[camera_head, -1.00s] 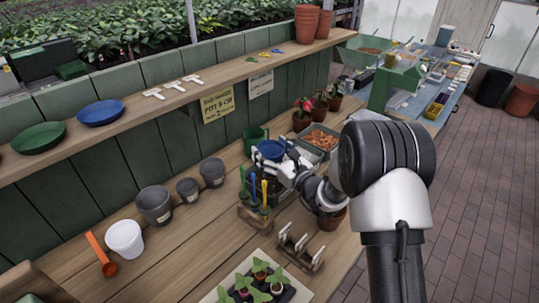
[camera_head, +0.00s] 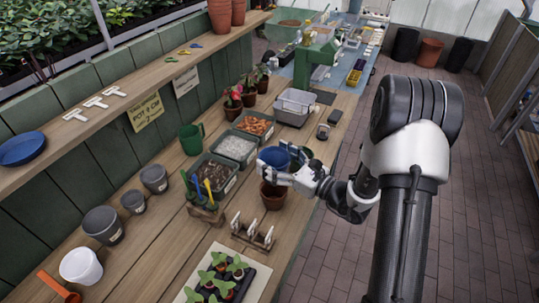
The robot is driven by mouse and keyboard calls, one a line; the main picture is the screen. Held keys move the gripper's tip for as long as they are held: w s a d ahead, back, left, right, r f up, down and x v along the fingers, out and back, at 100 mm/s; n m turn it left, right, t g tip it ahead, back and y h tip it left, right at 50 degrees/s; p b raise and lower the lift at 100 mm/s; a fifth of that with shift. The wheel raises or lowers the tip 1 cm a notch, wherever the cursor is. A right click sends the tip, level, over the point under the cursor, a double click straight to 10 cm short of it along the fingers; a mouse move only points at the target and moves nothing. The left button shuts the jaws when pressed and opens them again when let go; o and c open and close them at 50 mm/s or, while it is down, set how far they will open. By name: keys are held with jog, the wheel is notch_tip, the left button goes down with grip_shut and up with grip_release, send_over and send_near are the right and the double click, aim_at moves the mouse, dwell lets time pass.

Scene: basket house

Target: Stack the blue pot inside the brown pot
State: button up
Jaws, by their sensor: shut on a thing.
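The blue pot (camera_head: 270,157) is held in my gripper (camera_head: 284,176), which comes in from the right and is shut on it. The pot looks upright, with its open top upward. The brown pot (camera_head: 272,199) stands upright on the wooden bench near its front edge. The blue pot is above the brown pot in the picture, and my gripper covers part of the space between them. I cannot tell the exact gap or how well they line up.
Trays of gravel (camera_head: 235,149) and orange pieces (camera_head: 252,126) lie behind. A tool holder (camera_head: 207,213) and a small wooden rack (camera_head: 252,236) stand to the left and front. Grey pots (camera_head: 103,225) and a white pot (camera_head: 81,266) are farther left.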

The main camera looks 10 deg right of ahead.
jog(key=shift+f+b, duration=2.9)
jog(key=shift+f, duration=1)
jog(key=o, duration=1.2)
jog(key=v, duration=1.2)
jog(key=shift+r, duration=0.1)
